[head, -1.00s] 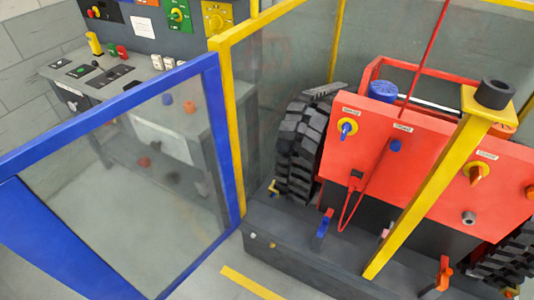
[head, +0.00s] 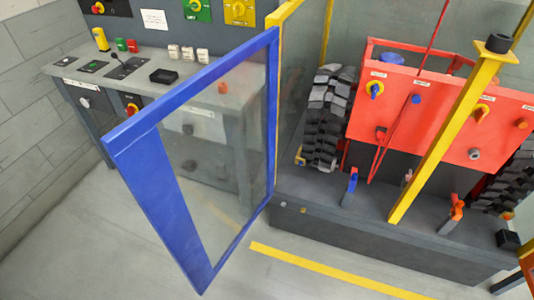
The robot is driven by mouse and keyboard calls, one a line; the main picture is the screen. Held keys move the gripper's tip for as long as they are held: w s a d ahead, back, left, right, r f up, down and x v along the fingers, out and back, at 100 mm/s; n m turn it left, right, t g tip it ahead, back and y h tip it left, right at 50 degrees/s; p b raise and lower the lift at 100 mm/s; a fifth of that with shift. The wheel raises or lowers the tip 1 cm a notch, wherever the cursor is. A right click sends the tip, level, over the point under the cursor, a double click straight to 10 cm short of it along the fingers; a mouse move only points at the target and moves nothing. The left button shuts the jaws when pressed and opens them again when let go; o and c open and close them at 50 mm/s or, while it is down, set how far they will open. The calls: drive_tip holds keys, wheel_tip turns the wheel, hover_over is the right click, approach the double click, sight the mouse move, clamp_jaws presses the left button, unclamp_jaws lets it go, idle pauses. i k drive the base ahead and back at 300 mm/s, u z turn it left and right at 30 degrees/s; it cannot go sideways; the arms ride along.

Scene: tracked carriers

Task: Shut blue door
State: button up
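The blue door (head: 160,200) is a blue frame with a clear pane, in the left middle of the head view. It stands open, swung out from the yellow post (head: 285,15) at its right edge. Its free edge points to the front left, over bare floor. Through the pane I see part of the grey workbench behind it. My gripper is not in view.
A grey workbench (head: 60,68) with switches and buttons stands behind the door. At right, a red machine (head: 430,115) with black tracks sits on a dark platform (head: 350,235). A yellow line (head: 330,272) marks the floor. Floor at the front left is clear.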

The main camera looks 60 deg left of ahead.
sight(136, 148)
drive_tip(key=z, duration=1.95)
drive_tip(key=k, duration=2.6)
drive_tip(key=u, duration=2.3)
drive_tip(key=k, duration=0.4)
drive_tip(key=u, duration=0.15)
